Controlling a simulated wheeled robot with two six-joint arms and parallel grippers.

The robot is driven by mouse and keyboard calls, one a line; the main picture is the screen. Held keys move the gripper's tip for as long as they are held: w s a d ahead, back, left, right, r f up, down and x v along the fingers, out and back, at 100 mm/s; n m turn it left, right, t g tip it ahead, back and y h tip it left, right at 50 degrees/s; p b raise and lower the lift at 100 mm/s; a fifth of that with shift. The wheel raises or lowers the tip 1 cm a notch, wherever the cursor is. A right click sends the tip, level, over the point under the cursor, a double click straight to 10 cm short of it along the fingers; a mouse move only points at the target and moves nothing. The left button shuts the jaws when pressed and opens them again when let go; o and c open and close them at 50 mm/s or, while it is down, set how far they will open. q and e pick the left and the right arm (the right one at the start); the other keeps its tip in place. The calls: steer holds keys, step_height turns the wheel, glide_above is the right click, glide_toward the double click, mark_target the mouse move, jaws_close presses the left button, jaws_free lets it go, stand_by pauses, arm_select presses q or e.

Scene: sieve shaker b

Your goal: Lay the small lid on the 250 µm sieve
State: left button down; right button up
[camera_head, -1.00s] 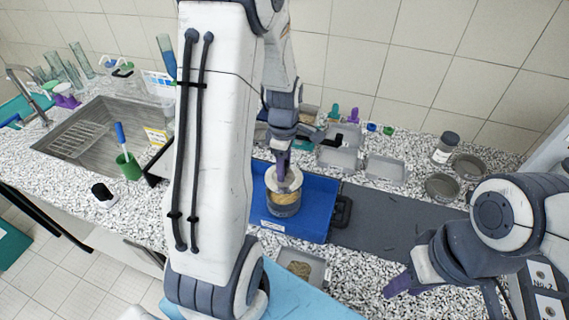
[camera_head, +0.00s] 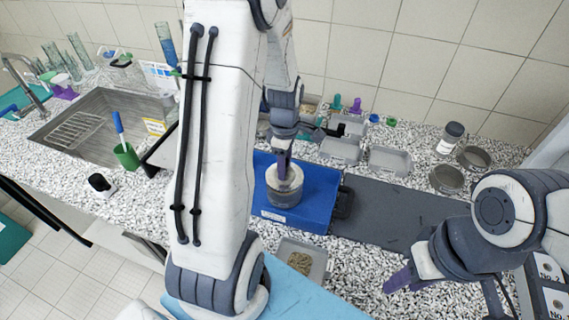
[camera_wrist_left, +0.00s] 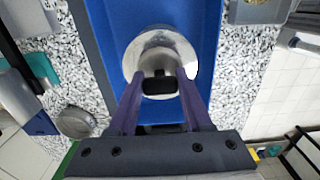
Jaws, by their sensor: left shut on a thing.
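The small lid (camera_head: 291,182) is a round silvery disc with a black knob. In the left wrist view the lid (camera_wrist_left: 148,50) lies between the purple fingers of my left gripper (camera_wrist_left: 160,84), which are shut on its knob. In the head view my left gripper (camera_head: 284,170) points down over the sieve (camera_head: 284,200), a round metal one on the blue tray (camera_head: 322,180). The lid is at the sieve's top and covers its opening; whether it touches the rim all round I cannot tell. My right gripper (camera_head: 398,281) hangs empty at the lower right; its jaw opening is unclear.
A dark grey mat (camera_head: 390,215) right of the tray is clear. Behind stand grey trays (camera_head: 389,160), a jar (camera_head: 449,138) and two round sieves (camera_head: 446,178). A tray of grains (camera_head: 300,260) is in front. The sink (camera_head: 95,125) is at left.

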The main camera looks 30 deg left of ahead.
arm_select(q)
steer(key=shift+f, duration=0.6)
stand_by(0.8)
steer(key=shift+c, duration=1.3)
jaws_free()
steer(key=shift+r, duration=0.1)
step_height(320, 180, up, 7)
steer(key=p, duration=0.6)
